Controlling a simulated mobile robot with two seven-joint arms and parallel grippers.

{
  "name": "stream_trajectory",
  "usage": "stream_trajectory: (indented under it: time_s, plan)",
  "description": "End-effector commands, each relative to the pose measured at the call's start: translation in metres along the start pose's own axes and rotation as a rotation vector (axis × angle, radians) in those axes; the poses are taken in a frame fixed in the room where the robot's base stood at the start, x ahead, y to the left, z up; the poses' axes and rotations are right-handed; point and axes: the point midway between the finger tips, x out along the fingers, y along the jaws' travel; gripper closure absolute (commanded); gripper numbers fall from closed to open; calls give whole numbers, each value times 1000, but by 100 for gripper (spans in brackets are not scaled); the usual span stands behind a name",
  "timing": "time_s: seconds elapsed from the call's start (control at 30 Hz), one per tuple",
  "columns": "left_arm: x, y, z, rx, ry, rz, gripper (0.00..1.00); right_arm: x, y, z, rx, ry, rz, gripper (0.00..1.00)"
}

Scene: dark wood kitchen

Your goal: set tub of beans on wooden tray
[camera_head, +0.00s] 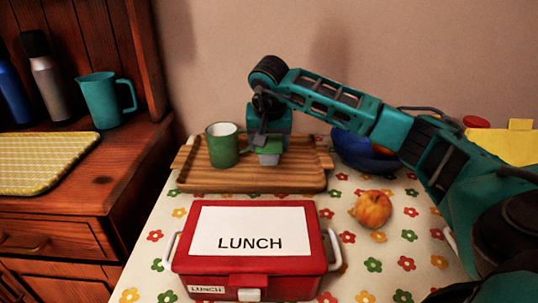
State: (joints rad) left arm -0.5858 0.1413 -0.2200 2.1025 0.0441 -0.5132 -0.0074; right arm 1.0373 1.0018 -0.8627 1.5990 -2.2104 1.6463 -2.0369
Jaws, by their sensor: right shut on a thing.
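The wooden tray (220,181) lies on the flowered tablecloth near the wall. A small tub (269,158) with a green lid and pale lower part, likely the tub of beans, is at my right gripper (268,143). The gripper points down over the tray and is shut on the tub near its lid. I cannot tell whether the tub's bottom touches the tray. A green mug (223,146) stands on the tray just left of the tub. My left gripper is not in view.
A red lunch box (250,270) stands in front of the tray. An apple (371,209) lies to its right. A teal pitcher (105,99), bottles and a yellow mat (42,160) are on the wooden cabinet at left.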

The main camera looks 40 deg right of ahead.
Motion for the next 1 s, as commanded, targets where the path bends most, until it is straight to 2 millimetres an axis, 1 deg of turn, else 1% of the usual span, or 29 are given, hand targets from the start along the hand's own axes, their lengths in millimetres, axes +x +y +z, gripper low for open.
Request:
stream_trajectory:
  time_s: [0.03,0.1,0.17,0.43,0.57,0.6,0.83,1.0]
  plan:
    - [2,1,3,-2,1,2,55,11,0,5,-1,-3,2,65]
    - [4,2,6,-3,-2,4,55,22,0,9,-1,-2,1,65]
    - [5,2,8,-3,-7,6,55,28,0,12,-1,-2,2,65]
    - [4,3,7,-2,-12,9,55,28,0,12,-1,0,-1,65]
    - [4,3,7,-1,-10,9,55,32,0,13,-1,0,0,65]
    - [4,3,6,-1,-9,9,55,31,0,13,-1,-1,1,26]
    - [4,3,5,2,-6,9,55,31,0,13,-1,-1,1,4]
    - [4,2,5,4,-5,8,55,31,0,13,-1,-1,1,4]
